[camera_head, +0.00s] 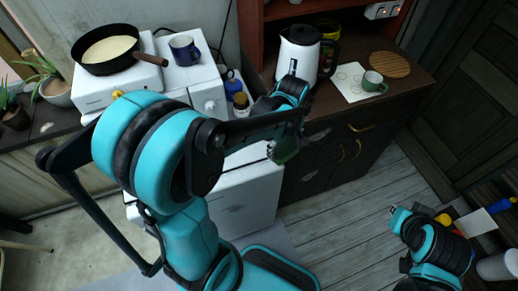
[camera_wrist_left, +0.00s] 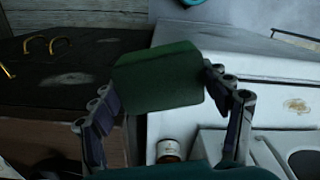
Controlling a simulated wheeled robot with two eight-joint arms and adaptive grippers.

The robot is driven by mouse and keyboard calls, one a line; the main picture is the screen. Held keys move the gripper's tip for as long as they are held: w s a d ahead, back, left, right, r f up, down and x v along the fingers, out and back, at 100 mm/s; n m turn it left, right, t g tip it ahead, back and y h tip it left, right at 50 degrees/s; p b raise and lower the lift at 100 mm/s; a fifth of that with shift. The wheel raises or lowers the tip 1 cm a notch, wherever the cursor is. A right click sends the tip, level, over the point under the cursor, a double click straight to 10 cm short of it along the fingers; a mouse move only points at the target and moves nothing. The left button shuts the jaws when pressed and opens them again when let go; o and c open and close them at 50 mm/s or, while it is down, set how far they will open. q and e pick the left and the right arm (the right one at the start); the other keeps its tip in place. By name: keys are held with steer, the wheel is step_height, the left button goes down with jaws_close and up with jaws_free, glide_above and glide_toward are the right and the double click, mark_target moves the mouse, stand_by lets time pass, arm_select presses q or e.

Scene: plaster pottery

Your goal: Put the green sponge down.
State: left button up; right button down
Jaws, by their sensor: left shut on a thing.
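The green sponge (camera_head: 287,151) is held in my left gripper (camera_head: 276,148), in front of the dark cabinet and beside the white appliance. In the left wrist view the sponge (camera_wrist_left: 158,80) is a flat dark green block. The two fingers of my left gripper (camera_wrist_left: 165,98) are at its left and right sides, shut on it. In the head view my arm partly hides the gripper and sponge.
On the counter are a white kettle (camera_head: 300,52), a green mug (camera_head: 373,82) on a paper sheet and a round wooden board (camera_head: 389,65). A pan (camera_head: 107,50) and blue mug (camera_head: 185,50) stand on the white appliance (camera_head: 85,88). A jar (camera_wrist_left: 168,149) shows below the sponge.

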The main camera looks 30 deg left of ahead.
arm_select(q)
steer(key=shift+s+r+n, duration=0.15)
steer(key=shift+r+n, duration=0.15)
steer(key=shift+n, duration=0.1)
steer(key=shift+a+f, duration=0.1)
steer(key=shift+a, duration=0.15)
steer(key=a+f+b, duration=0.1)
steer(key=a+f, duration=0.1)
steer(key=a, duration=0.1)
steer(key=w+a+f+b, duration=0.1)
steer(key=a+f, duration=0.1)
steer(key=a, duration=0.2)
steer(key=w+a+f+b, duration=0.1)
steer(key=a+f, duration=0.2)
steer(key=a, duration=0.1)
steer(key=shift+w+b, duration=0.25)
steer(key=shift+b, duration=0.05)
step_height(320, 180, down, 3)
steer(key=shift+f+b, duration=0.1)
steer(key=shift+b, duration=0.7)
steer(key=shift+f, duration=0.25)
